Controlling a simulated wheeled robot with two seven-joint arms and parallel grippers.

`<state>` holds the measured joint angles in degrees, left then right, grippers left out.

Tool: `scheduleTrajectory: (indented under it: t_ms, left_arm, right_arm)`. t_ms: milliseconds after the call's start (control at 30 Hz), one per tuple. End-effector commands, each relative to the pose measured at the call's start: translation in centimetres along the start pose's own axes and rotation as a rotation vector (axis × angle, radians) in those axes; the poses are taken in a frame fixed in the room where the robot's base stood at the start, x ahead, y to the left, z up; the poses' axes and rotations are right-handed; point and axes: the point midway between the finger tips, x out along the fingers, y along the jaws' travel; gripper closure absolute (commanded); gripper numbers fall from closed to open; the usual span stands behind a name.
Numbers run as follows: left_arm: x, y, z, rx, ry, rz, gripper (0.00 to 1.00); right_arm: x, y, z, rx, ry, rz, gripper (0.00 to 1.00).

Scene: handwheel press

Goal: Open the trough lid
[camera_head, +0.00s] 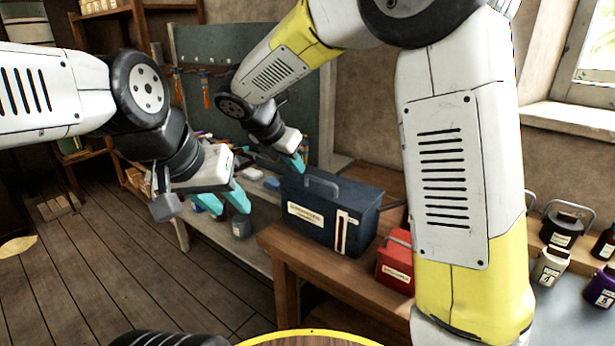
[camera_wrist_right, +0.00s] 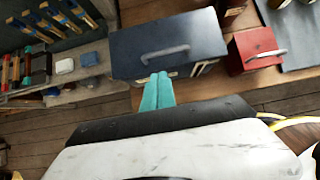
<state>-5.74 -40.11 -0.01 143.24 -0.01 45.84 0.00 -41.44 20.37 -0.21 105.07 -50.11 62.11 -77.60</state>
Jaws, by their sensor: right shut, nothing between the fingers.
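The trough appears to be the dark blue box (camera_head: 365,222) with a pale label and a white gauge strip on its front, standing on a wooden bench. Its flat lid (camera_head: 345,192) is down and carries a grey bar handle (camera_head: 322,186). The lid also shows in the right wrist view (camera_wrist_right: 195,32), with its handle (camera_wrist_right: 165,54). My right gripper (camera_head: 298,164) is shut and empty at the lid's back left edge. In the right wrist view its teal fingertips (camera_wrist_right: 158,76) overlap the lid's near edge; contact cannot be told. My left gripper (camera_head: 223,203) is open and empty, left of the box.
A red box (camera_head: 395,263) with a handle stands right of the blue box, and my right arm partly covers it. Several labelled jars (camera_head: 551,265) stand at the far right. A cluttered shelf and tool board (camera_head: 205,90) lie behind.

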Motion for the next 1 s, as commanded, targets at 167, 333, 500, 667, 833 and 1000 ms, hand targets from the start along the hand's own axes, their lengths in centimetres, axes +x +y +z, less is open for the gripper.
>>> scheduleTrajectory:
  t_ms: [167, 333, 500, 667, 833, 1000]
  left_arm:
    - [0.0, 0.0, 0.0, 0.0, 0.0, 0.0, 0.64]
    - [0.0, 0.0, 0.0, 0.0, 0.0, 0.0, 0.64]
    - [0.0, 0.0, 0.0, 0.0, 0.0, 0.0, 0.64]
    - [0.0, 0.0, 0.0, 0.0, 0.0, 0.0, 0.64]
    - [0.0, 0.0, 0.0, 0.0, 0.0, 0.0, 0.64]
    - [0.0, 0.0, 0.0, 0.0, 0.0, 0.0, 0.64]
  right_arm:
    - [2.1, -0.1, 0.0, -0.006, -0.001, -0.005, 1.0]
    - [5.3, -0.1, 0.0, -0.005, 0.0, -0.005, 1.0]
    - [8.1, -0.1, 0.0, -0.003, 0.0, -0.003, 1.0]
    - [9.5, 0.0, -0.1, -0.003, 0.001, -0.001, 1.0]
    - [9.9, 0.0, 0.0, -0.002, 0.0, -0.001, 1.0]
    - [9.9, 0.0, 0.0, -0.001, 0.0, -0.001, 1.0]
